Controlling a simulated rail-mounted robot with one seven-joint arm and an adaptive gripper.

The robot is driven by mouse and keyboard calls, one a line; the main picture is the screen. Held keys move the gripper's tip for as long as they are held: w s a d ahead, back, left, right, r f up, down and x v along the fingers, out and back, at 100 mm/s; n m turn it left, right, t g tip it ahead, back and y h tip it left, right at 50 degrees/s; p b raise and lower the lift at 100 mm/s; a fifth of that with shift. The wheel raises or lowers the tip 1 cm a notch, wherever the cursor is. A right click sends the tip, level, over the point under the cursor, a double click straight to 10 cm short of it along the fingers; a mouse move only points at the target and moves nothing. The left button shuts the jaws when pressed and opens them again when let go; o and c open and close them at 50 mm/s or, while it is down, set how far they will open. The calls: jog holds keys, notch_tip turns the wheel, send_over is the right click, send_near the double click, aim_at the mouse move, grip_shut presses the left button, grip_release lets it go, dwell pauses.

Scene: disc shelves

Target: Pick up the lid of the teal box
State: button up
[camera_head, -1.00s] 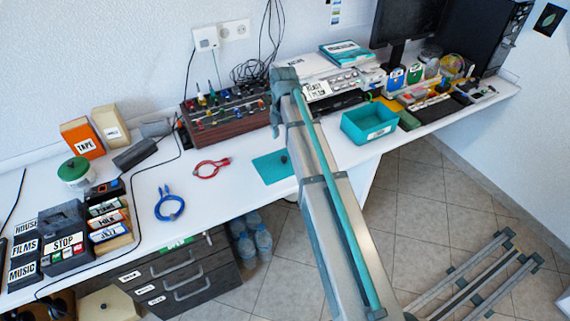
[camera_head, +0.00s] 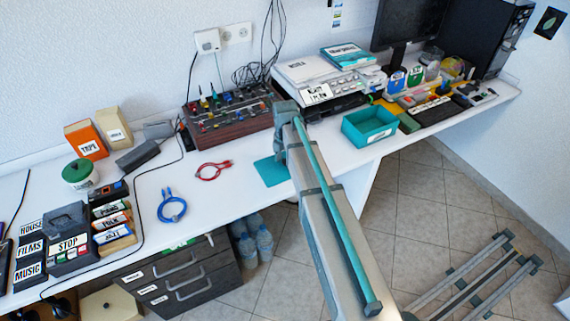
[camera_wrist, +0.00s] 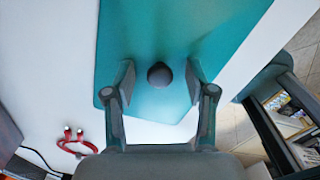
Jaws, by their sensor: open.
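The teal lid (camera_head: 270,171) lies flat on the white desk, left of the open teal box (camera_head: 369,126). In the wrist view the lid (camera_wrist: 190,40) fills the upper middle, with a dark round knob (camera_wrist: 159,75) on it. My gripper (camera_wrist: 160,69) is open and empty, one finger on each side of the knob with gaps between. I cannot tell whether the fingertips are down at knob height.
A red cable (camera_head: 212,170) and a blue cable (camera_head: 172,207) lie left of the lid. Behind it stand a brown box with knobs (camera_head: 232,125) and a printer (camera_head: 335,95). The desk's front edge runs close to the lid.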

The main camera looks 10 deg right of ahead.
jog(key=shift+f, duration=0.1)
jog(key=shift+c, duration=0.2)
grip_shut()
